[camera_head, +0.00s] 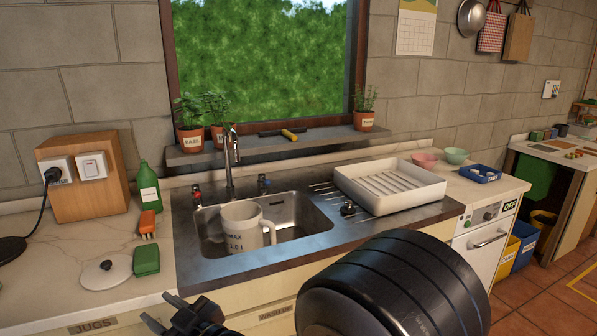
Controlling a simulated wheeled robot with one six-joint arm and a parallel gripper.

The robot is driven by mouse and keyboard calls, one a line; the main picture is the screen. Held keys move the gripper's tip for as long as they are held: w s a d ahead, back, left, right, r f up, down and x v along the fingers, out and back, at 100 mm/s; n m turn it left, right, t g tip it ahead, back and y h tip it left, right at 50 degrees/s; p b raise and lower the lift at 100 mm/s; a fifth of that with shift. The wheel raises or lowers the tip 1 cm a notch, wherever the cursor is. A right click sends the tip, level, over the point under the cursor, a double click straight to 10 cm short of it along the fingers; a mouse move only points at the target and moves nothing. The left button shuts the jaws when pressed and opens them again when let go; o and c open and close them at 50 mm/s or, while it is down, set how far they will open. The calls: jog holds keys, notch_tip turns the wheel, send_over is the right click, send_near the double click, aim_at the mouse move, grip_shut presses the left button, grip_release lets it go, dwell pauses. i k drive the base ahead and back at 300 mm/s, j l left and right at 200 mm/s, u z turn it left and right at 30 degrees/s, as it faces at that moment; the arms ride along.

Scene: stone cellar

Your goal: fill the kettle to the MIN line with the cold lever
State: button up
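The white kettle (242,228) stands upright in the left part of the steel sink, under the tap (231,165). The cold lever (263,184), blue, is right of the tap. A red lever (197,197) is on the left. My gripper (159,310) is at the bottom edge, in front of the counter and well away from kettle and levers. Its black fingers are apart with nothing between them.
A white lid (107,269) with a black knob lies on the left counter near a green sponge (146,260). A green bottle (147,186) stands behind. A white dish rack (389,186) is right of the sink (296,216). My dark arm hides the lower middle.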

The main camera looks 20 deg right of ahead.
aim_at(261, 177)
jog(key=i+z, duration=0.65)
jog(key=i, duration=0.25)
jog(key=i+z, duration=0.15)
jog(key=i, duration=0.25)
